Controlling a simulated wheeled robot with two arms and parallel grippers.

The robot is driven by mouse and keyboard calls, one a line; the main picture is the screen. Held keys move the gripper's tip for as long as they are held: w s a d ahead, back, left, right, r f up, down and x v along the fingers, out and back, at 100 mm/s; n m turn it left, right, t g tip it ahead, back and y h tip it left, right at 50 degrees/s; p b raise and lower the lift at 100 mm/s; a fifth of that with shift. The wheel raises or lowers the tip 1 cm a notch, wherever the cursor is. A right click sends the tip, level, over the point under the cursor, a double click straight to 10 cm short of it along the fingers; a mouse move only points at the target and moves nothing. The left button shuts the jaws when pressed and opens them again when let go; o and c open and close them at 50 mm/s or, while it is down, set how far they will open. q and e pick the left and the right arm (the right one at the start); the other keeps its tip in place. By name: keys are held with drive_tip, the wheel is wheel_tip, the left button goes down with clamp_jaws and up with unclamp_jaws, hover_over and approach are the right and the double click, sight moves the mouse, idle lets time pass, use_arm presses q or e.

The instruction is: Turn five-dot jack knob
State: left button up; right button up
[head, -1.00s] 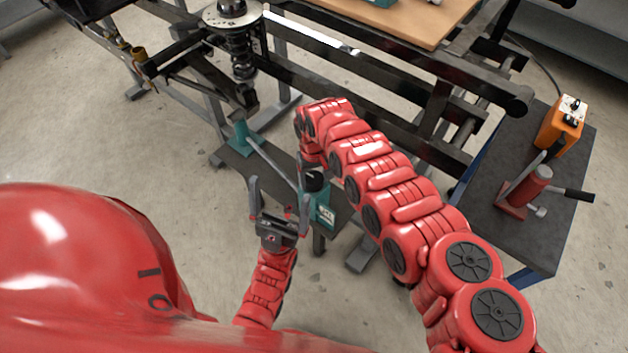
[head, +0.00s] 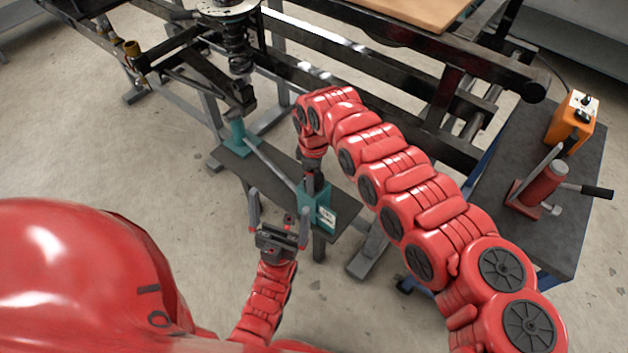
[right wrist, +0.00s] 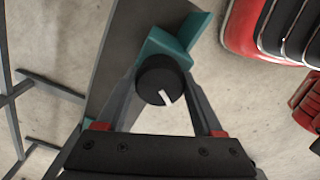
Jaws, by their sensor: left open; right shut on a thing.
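A black round knob (right wrist: 160,80) with a white pointer mark sits on a teal jack housing (right wrist: 185,40) in the right wrist view. My right gripper (right wrist: 160,76) is shut on the knob, one finger on each side. In the head view the teal housing (head: 318,208) stands at the near end of a dark plate, with a white label on its side; the label's dots are too small to count. My right gripper (head: 311,183) reaches down onto it from above and largely hides the knob. My left gripper (head: 279,222) is open and empty, just left of the housing.
A grey bar runs from the housing to a teal bracket (head: 238,130) under the spring strut (head: 238,50). A dark cart (head: 500,235) at right holds a red jack (head: 541,185) and an orange box (head: 572,122). Black frame rails lie behind. Floor at left is clear.

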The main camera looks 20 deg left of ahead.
drive_tip(key=n+b, duration=0.2)
drive_tip(key=n, duration=0.2)
drive_tip(key=shift+f, duration=0.15)
drive_tip(key=shift+n+b, duration=0.5)
drive_tip(key=shift+n, duration=1.1)
drive_tip(key=o, duration=1.4)
wheel_tip(320, 180, up, 18)
drive_tip(key=shift+f+p, duration=0.15)
drive_tip(key=shift+p, duration=0.35)
